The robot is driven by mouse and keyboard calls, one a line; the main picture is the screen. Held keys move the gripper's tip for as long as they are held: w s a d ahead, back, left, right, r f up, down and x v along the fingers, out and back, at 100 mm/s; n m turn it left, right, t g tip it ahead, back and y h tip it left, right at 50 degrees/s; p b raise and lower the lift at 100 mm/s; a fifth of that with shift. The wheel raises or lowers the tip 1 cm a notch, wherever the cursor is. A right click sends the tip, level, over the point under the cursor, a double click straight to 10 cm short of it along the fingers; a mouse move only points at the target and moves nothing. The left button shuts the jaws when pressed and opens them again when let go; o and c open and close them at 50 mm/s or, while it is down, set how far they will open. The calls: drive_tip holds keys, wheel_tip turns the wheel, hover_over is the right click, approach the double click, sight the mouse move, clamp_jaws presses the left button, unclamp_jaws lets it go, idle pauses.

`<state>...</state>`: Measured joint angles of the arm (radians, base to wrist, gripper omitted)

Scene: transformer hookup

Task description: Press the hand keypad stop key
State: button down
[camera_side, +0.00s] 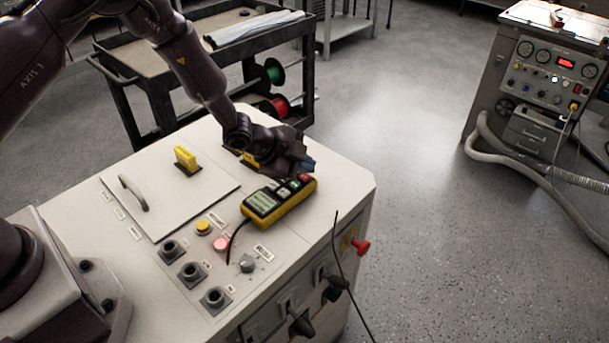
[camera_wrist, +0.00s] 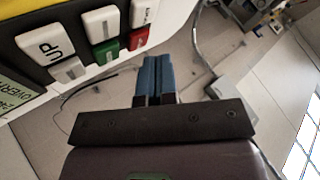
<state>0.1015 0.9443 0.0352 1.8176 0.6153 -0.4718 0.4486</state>
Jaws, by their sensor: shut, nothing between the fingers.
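The hand keypad (camera_side: 262,204) is a yellow-edged box with a display and several keys, lying on the white cabinet top (camera_side: 340,185). Its red key (camera_side: 305,178) is at the end nearest my gripper (camera_side: 309,164). In the wrist view the keypad fills the upper left, with a white "UP" key (camera_wrist: 45,45), a green key (camera_wrist: 105,52) and the red key (camera_wrist: 138,39). The red key's label is not readable. My gripper's blue fingers (camera_wrist: 153,68) are shut together and empty, close to the red key. I cannot tell whether they touch it.
The cabinet top also carries a yellow button (camera_side: 203,227), a lit red button (camera_side: 220,244), a knob (camera_side: 247,264), dark sockets (camera_side: 190,271) and a yellow handle (camera_side: 186,158). A black cable runs from the keypad.

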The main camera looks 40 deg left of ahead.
sight(304, 178)
drive_tip(key=shift+r, duration=0.2)
drive_tip(key=shift+r, duration=2.5)
